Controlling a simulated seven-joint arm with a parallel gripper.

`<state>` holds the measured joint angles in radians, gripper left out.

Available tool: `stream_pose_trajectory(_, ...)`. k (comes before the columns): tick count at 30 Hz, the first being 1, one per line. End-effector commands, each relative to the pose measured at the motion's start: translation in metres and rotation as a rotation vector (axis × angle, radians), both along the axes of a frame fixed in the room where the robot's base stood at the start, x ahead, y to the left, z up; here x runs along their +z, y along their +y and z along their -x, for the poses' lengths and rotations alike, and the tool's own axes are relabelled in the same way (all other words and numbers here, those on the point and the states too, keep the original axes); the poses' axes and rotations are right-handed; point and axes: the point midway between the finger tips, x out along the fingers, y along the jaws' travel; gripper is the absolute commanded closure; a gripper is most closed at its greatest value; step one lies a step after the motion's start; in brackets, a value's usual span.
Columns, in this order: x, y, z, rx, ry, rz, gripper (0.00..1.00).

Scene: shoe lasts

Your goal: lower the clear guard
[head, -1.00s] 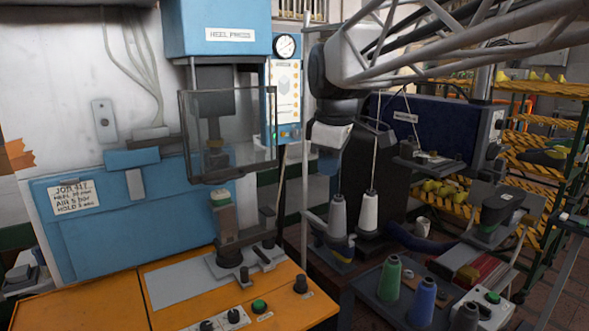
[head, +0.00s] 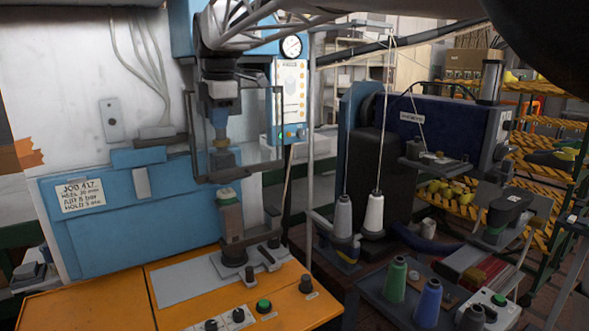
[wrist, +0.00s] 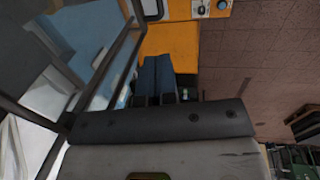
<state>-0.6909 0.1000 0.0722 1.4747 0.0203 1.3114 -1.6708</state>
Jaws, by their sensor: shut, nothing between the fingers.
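The clear guard (head: 279,125) is a see-through panel in a dark frame in front of the heel press, in the head view. It hangs raised, with its lower edge above the heel form (head: 230,213). My gripper (head: 222,108) is in front of the guard's upper part, overlapping the press ram behind it, so its fingertips are hard to separate there. In the wrist view the two blue fingers (wrist: 158,60) lie side by side, closed and empty. The guard's dark frame bars (wrist: 117,57) pass just left of them. I cannot tell whether the fingers touch the guard.
The orange press table (head: 190,270) carries knobs and a green button (head: 263,306) at its front. A sewing machine (head: 420,125) and thread cones (head: 374,214) stand to the right. My arm crosses the top of the head view. There is open room between press and sewing machine.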

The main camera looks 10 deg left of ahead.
Motion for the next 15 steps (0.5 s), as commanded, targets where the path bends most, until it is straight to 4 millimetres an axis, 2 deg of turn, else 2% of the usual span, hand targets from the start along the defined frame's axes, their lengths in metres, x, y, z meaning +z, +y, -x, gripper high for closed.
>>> stream_pose_trajectory(15, -0.0055, 0.0004, -0.0006, -0.001, 0.001, 0.001, 1.0)
